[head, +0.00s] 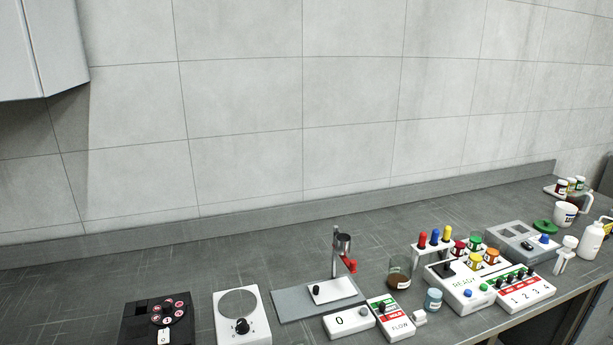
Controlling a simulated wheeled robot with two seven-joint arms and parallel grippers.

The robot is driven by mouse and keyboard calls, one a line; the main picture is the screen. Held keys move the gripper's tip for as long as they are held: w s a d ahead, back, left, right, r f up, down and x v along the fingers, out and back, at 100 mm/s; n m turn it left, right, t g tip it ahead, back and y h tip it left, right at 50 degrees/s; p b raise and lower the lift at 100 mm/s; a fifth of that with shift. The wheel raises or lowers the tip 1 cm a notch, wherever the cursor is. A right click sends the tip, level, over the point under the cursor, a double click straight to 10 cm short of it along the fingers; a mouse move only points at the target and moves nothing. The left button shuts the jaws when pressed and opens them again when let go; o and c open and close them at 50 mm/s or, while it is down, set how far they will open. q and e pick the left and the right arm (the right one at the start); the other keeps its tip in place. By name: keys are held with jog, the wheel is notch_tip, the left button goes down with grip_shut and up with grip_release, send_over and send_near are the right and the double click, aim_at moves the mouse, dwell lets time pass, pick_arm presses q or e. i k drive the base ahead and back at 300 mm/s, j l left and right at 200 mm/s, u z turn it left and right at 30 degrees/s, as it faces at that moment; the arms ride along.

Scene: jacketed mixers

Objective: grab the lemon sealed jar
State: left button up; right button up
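A small jar with a yellow lid (475,262) sits among similar jars with a dark red lid (459,248), a green lid (475,241) and an orange lid (491,257). They stand at the back of a white device marked READY (466,297), right of centre on the counter. The yellow-lidded one is the lemon-coloured jar in this group. It looks upright and its lid is on. Several small jars on a far right tray (553,191) are too small to read. Neither of my grippers is in view.
The grey counter (240,260) runs along a tiled wall. A rack (416,252) with red, blue and yellow caps, a beaker (399,275), a numbered box (526,290) and a blue-grey jar (433,300) crowd around. A stand (335,260) rises left. The back left is clear.

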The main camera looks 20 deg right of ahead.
aim_at(569, 179)
jog(key=l+z, duration=0.15)
jog(key=l, duration=0.25)
jog(key=l+z, duration=0.2)
jog(key=l, duration=0.25)
jog(key=i+l+z, duration=0.15)
jog(key=l, duration=0.25)
jog(key=i+l+z, duration=0.2)
jog(key=l, duration=0.2)
jog(key=l+z, duration=0.15)
jog(key=l, duration=0.25)
jog(key=i+l+z, duration=0.3)
jog(key=i+l, duration=0.2)
jog(key=l, duration=0.3)
jog(key=i+l+z, duration=0.3)
jog(key=i+l, duration=0.25)
jog(key=l, duration=0.15)
jog(key=i+l+u, duration=0.1)
jog(key=l, duration=1.25)
jog(key=i+l, duration=0.15)
jog(key=l, duration=1.25)
jog(key=i+l+u, duration=0.15)
jog(key=l, duration=1.2)
